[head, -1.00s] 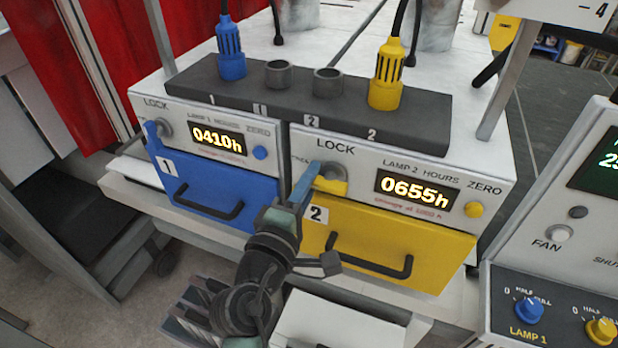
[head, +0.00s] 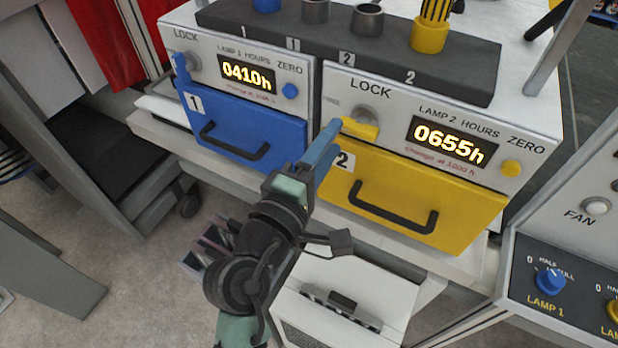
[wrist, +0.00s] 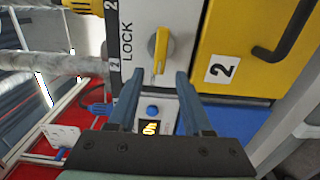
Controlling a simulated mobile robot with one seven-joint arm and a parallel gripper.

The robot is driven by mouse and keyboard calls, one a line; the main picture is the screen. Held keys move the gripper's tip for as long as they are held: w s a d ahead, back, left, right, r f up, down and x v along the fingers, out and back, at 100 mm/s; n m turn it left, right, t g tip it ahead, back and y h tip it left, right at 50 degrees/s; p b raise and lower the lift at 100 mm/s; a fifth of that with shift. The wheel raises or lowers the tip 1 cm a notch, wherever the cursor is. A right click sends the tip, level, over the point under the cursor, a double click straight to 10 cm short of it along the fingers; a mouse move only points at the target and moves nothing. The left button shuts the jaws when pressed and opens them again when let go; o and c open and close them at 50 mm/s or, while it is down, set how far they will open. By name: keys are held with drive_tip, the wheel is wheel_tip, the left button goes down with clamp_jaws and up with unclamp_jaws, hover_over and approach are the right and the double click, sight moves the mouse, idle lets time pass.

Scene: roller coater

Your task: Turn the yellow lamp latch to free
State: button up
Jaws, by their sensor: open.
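The yellow lamp latch (head: 360,128) is a yellow bar on a grey round knob, on the white panel of lamp 2 below the word LOCK. In the head view the bar lies roughly level, its left end toward the small FREE mark. In the wrist view the latch (wrist: 160,48) stands beyond and between my fingertips, its long end toward me. My gripper (head: 328,135) is just left of and in front of the latch, open and empty; its fingers (wrist: 156,76) show apart in the wrist view. They appear clear of the latch.
The yellow drawer (head: 410,195) with a black handle is below the latch. The blue drawer (head: 245,125) and blue latch (head: 181,68) are to the left. The 0655h display (head: 448,141) and yellow zero button (head: 511,168) are right of the latch. A control panel (head: 560,260) stands at right.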

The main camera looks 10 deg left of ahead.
drive_tip(key=b+v, duration=0.2)
drive_tip(key=v, duration=0.5)
drive_tip(key=shift+s, duration=0.35)
